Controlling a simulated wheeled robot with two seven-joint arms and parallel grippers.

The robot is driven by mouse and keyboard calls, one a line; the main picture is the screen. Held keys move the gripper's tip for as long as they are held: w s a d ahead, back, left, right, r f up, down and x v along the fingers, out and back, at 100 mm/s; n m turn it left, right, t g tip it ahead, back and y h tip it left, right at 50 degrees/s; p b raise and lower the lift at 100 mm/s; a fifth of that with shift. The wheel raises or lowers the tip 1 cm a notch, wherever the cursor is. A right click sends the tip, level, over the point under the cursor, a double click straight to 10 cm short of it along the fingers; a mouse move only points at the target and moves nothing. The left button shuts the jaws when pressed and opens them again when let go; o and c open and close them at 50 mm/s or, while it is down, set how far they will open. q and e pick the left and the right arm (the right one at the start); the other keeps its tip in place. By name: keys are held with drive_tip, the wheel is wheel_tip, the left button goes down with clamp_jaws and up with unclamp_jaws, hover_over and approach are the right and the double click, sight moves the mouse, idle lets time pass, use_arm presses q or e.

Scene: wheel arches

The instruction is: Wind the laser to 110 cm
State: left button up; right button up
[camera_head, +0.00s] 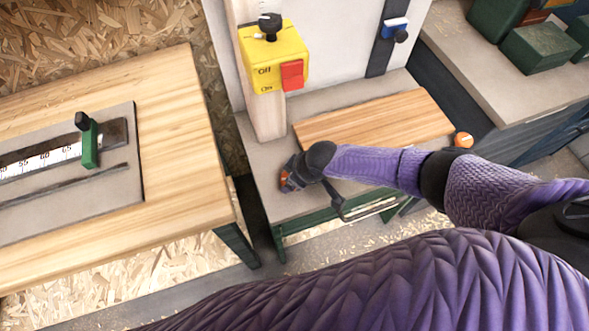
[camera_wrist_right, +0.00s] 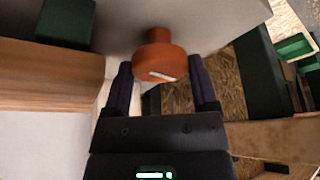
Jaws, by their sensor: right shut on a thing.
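My right gripper (camera_head: 292,174) is at the left end of the low bench in the head view. In the wrist view its two fingers (camera_wrist_right: 160,76) stand on either side of an orange knob (camera_wrist_right: 160,55) with a white mark, shut on it. A little orange also shows at the gripper in the head view. A blue block with a black knob (camera_head: 395,29) sits on a dark upright rail on the white panel; I cannot tell whether this is the laser. No 110 cm mark is readable. My left gripper is out of view.
A yellow switch box (camera_head: 262,62) with a red flap (camera_head: 292,75) is on a wooden post. Another orange knob (camera_head: 464,140) is at the bench's right. A wooden board (camera_head: 375,120) lies on the bench. The left table (camera_head: 180,130) holds a ruler with a green slider (camera_head: 90,144).

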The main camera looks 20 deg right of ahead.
drive_tip(key=shift+a+r+m+h+p, duration=0.1)
drive_tip(key=shift+r+m+h+p, duration=0.2)
drive_tip(key=shift+m+p, duration=0.55)
drive_tip(key=m+h+p, duration=0.1)
drive_tip(key=m, duration=0.2)
drive_tip(key=shift+f+t, duration=0.15)
drive_tip(key=shift+t, duration=0.25)
drive_tip(key=m+h+p, duration=0.1)
drive_tip(key=m, duration=0.1)
drive_tip(key=shift+a+f+m, duration=0.1)
drive_tip(key=shift+a+m, duration=0.05)
drive_tip(key=shift+m, duration=0.2)
drive_tip(key=shift+m+h, duration=0.3)
drive_tip(key=shift+m, duration=0.3)
drive_tip(key=shift+m, duration=0.3)
drive_tip(key=o, duration=1.1)
drive_tip(key=shift+o, duration=0.2)
